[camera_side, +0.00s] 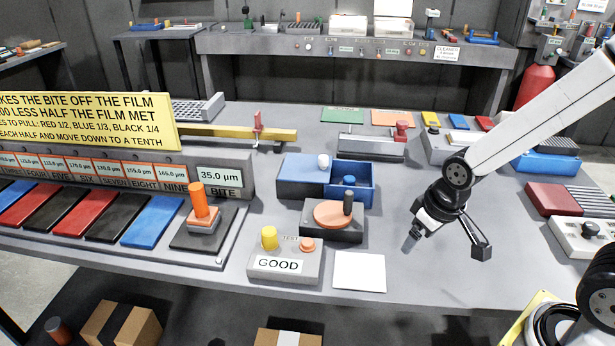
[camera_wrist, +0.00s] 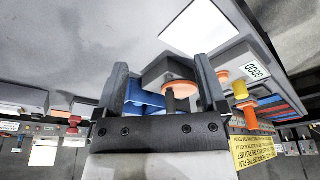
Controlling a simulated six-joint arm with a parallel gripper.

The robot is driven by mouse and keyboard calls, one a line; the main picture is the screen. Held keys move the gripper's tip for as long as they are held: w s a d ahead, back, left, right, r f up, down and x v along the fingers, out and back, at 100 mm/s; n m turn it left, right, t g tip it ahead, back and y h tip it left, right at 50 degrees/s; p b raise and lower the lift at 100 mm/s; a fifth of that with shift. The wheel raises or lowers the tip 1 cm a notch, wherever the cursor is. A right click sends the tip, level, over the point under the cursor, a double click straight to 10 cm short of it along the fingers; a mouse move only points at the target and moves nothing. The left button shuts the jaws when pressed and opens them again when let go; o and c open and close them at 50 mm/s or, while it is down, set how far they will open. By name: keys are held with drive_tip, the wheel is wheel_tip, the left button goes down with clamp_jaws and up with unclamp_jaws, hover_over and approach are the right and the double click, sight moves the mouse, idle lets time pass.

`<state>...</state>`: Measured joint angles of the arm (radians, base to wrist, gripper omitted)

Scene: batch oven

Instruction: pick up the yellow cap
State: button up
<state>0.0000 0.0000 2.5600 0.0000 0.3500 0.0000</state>
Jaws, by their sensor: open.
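The yellow cap (camera_side: 269,238) is a short yellow cylinder standing upright on the left top of the grey box labelled GOOD (camera_side: 284,268). In the wrist view the yellow cap (camera_wrist: 240,90) shows small, right of my fingers and partly overlapped by orange parts. My gripper (camera_side: 445,246) is open and empty above the bench, well to the right of the cap. Its two fingers also frame the wrist view (camera_wrist: 162,72), with the block bearing the orange disc seen between and beyond them.
An orange button (camera_side: 307,245) sits beside the cap. A white sheet (camera_side: 359,272) lies between the GOOD box and my gripper. Behind stand the orange disc with a dark post (camera_side: 333,214) and a blue open box (camera_side: 352,194). An orange post (camera_side: 198,201) rises at left.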

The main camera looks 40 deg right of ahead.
sight(269, 237)
idle(0.3)
